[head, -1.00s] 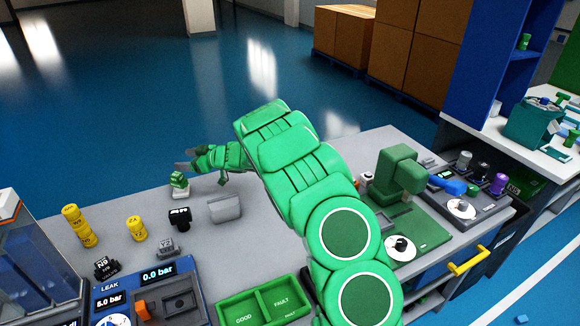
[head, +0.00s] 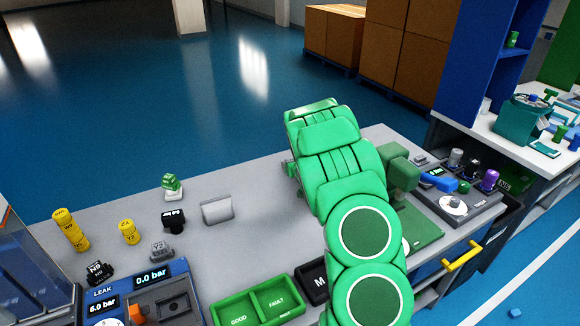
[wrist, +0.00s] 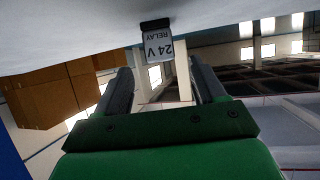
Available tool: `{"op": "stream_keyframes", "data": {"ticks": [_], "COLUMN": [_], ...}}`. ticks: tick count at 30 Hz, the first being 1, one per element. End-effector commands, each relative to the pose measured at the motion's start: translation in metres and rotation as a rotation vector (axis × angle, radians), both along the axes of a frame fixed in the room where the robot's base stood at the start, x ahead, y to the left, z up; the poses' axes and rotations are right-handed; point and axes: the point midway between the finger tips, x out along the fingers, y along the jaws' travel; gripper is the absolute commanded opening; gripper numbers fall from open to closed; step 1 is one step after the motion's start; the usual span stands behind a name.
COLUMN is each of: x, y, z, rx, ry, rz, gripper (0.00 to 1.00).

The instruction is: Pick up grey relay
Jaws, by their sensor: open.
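A small grey relay (wrist: 158,47) with a dark base and the label "24 V RELAY" shows in the wrist view, upside down against the pale bench surface. My gripper (wrist: 162,82) is open, with its two dark fingers apart. The relay appears beyond the fingertips, roughly in line with the gap, and nothing is held. In the head view my green arm hides the gripper. A small grey block (head: 161,250) stands near the leak tester in that view; I cannot tell if it is the same relay.
A grey bracket (head: 217,208), a black gauge (head: 174,220), yellow cylinders (head: 70,229) and a green-topped part (head: 172,186) stand at left. A green GOOD/FAULT tray (head: 258,301) lies in front. A green press (head: 402,175) is right.

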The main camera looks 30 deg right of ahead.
Motion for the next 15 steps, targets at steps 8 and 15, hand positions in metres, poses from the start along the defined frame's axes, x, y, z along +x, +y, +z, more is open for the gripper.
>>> {"op": "stream_keyframes", "data": {"ticks": [8, 15], "x": [0.011, 0.029], "y": [-0.002, -0.006], "z": [-0.003, -0.012], "rx": [-0.001, 0.000], "ry": [-0.003, 0.001], "rz": [0.001, 0.001], "gripper": [0.69, 0.69]}}
